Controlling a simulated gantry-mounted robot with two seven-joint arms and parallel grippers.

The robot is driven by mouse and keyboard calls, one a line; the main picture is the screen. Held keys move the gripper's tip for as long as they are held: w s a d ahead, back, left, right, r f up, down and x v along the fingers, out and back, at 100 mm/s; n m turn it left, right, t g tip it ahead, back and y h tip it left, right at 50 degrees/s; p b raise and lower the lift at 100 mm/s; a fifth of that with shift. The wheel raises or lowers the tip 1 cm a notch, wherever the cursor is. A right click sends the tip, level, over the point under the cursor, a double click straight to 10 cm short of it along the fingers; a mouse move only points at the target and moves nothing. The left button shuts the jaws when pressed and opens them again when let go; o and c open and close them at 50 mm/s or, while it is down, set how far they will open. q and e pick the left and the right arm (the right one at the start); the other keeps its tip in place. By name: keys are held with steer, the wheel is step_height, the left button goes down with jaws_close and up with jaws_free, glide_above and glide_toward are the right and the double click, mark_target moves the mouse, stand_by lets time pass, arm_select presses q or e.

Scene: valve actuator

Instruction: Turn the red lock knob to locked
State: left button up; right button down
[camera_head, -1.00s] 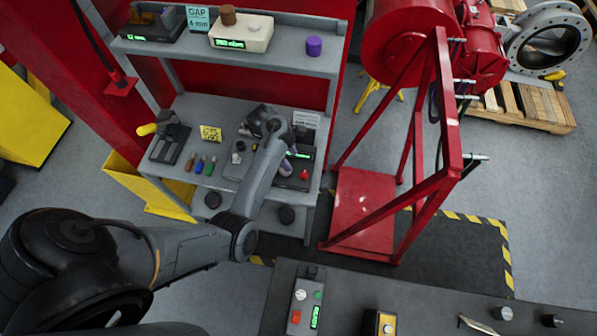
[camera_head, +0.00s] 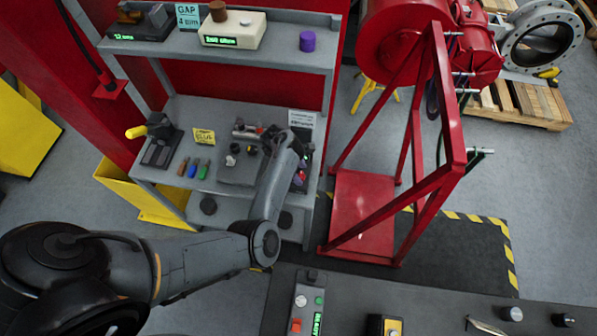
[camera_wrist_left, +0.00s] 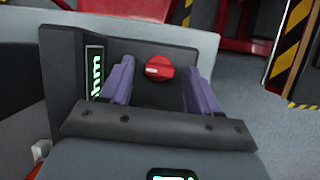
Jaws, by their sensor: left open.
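The red lock knob (camera_wrist_left: 160,68) is round with a short white mark on its left part. It sits on the dark face of a box (camera_wrist_left: 145,40) with a green-lit display (camera_wrist_left: 95,73) at left in the left wrist view. My left gripper (camera_wrist_left: 160,82) is open, its two purple fingers on either side of the knob with gaps showing. In the head view my left gripper (camera_head: 301,152) is over the right end of the grey workbench and hides much of the box. I cannot tell its height above the box face. My right gripper is not in view.
The bench (camera_head: 215,112) also holds a vise-like tool with a yellow handle (camera_head: 136,132), a yellow note (camera_head: 204,136) and several coloured-handled tools (camera_head: 193,168). A white sign (camera_head: 301,119) stands behind the box. A red frame (camera_head: 365,205) stands to the right.

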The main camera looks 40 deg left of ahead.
arm_select(q)
steer(key=c, duration=1)
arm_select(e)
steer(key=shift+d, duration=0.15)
arm_select(q)
steer(key=shift+c, duration=0.2)
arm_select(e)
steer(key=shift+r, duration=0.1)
